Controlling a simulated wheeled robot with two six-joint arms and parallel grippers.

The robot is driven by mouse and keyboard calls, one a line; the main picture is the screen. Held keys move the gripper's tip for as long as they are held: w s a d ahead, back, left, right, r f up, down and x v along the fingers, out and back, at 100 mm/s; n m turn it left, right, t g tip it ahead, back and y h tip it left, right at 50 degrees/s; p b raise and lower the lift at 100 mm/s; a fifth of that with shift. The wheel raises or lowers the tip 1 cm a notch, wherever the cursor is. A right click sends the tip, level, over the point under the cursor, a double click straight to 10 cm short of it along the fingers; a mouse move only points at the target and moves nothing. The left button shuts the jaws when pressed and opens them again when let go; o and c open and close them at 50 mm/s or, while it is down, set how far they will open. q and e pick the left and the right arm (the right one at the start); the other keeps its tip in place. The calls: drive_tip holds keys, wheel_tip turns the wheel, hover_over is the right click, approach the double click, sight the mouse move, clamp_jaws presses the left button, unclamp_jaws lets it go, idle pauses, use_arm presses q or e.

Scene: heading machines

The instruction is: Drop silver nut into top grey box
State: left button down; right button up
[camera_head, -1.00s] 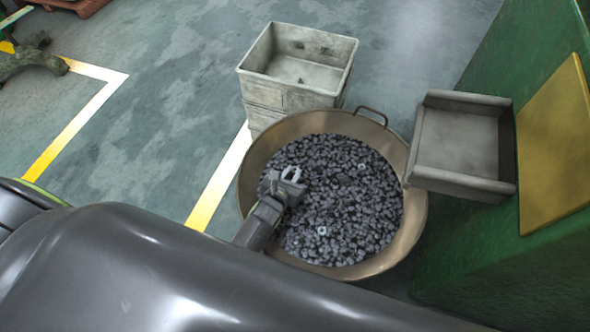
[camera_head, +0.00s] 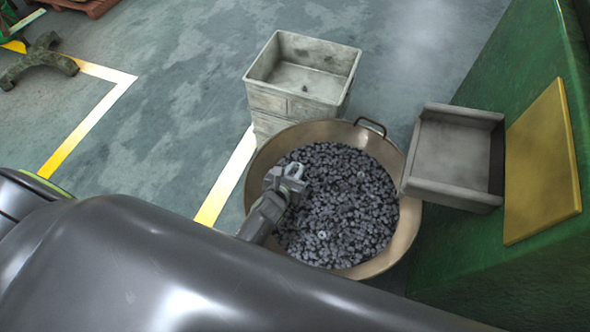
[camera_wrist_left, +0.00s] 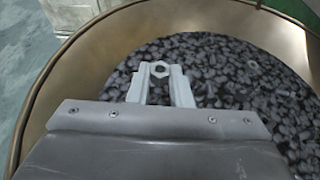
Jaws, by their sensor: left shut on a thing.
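My left gripper (camera_head: 293,171) is over the left part of a round bowl of dark nuts. In the left wrist view its fingers (camera_wrist_left: 160,72) are shut on a small silver nut (camera_wrist_left: 160,69), held at the fingertips above the pile. The top grey box (camera_head: 283,78) is an open, worn box on a stack behind the bowl. My right gripper is not in view.
The wide metal bowl (camera_head: 400,235) has a raised rim and a handle (camera_head: 371,124) near the boxes. A grey tray (camera_head: 452,149) juts from the green machine (camera_head: 500,262) at the right. Open floor (camera_head: 180,110) lies left of the boxes.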

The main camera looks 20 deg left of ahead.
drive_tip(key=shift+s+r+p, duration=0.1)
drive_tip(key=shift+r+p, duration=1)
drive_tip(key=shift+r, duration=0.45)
